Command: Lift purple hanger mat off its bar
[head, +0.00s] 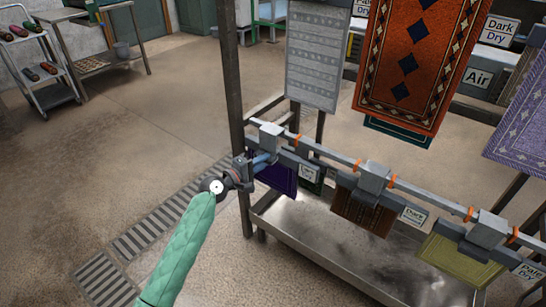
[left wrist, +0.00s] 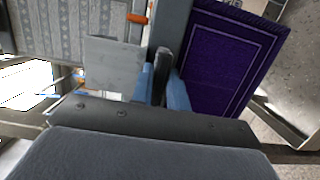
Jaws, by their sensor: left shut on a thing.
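The small purple mat (head: 277,178) hangs from a grey hanger (head: 271,137) at the left end of the front bar (head: 335,157). The hanger's block still meets the bar. My left gripper (head: 262,160) is at the hanger's left side, level with the top of the mat. In the left wrist view, its blue fingers (left wrist: 164,88) are shut on a dark upright part of the hanger (left wrist: 161,62), with the purple mat (left wrist: 222,62) to the right. My right gripper is out of view.
A brown mat (head: 362,208) and a yellow mat (head: 458,262) hang further right on the bar. A metal trough (head: 300,243) lies below. A dark post (head: 233,90) stands close to my left gripper. Larger rugs (head: 318,55) hang behind. Open floor lies left.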

